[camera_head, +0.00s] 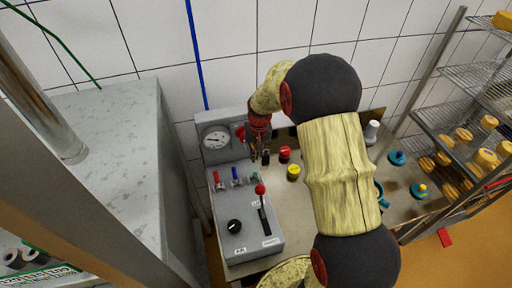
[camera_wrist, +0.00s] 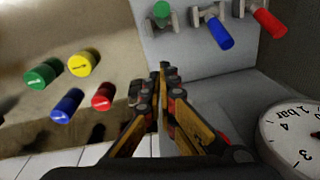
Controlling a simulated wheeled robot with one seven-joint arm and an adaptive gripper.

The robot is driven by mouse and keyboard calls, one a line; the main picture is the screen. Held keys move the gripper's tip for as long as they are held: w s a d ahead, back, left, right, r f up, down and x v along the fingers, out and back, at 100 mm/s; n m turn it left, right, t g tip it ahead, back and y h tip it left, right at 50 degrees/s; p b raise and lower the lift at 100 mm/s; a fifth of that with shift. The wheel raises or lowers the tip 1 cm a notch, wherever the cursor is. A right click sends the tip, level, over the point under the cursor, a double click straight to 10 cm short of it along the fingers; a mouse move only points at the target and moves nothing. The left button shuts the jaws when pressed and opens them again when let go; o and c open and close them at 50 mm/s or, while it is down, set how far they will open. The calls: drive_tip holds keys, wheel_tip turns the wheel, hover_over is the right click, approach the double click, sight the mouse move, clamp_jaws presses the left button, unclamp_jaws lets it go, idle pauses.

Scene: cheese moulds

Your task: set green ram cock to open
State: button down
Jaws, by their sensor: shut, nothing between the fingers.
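The green ram cock (camera_wrist: 162,12) is at the top edge of the wrist view, on the grey panel; its lever looks short there, and I cannot tell its exact angle. In the head view it is a small green handle (camera_head: 252,178) at the right end of a row of three cocks. Beside it are the blue cock (camera_wrist: 220,33) and the red cock (camera_wrist: 268,22), whose handles slant down and right in the wrist view. My gripper (camera_wrist: 163,72) is shut and empty. In the head view my gripper (camera_head: 265,158) is just behind and right of the green cock, apart from it.
A pressure gauge (camera_head: 215,138) stands at the panel's back left. A red-knobbed lever (camera_head: 260,190) and black dial (camera_head: 234,226) are on the panel. Coloured cylinders, including a red one (camera_head: 285,154) and yellow one (camera_head: 293,172), stand right of my gripper. Racks (camera_head: 465,115) stand far right.

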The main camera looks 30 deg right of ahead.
drive_tip(key=s, duration=0.1)
drive_tip(key=s+a, duration=0.1)
drive_tip(key=s+f, duration=0.1)
drive_tip(key=shift+a, duration=0.15)
drive_tip(key=shift+s+a+f, duration=0.1)
drive_tip(key=shift+s+f, duration=0.05)
drive_tip(key=shift+s, duration=0.1)
drive_tip(key=shift+s+a+f, duration=0.15)
drive_tip(key=shift+s, duration=0.35)
drive_tip(key=shift+s+a+f, duration=0.1)
drive_tip(key=shift+s+a, duration=0.05)
drive_tip(key=shift+s, duration=0.3)
drive_tip(key=shift+r, duration=0.1)
wheel_tip(320, 180, up, 12)
drive_tip(key=shift+s+d, duration=0.25)
drive_tip(key=shift+s, duration=0.05)
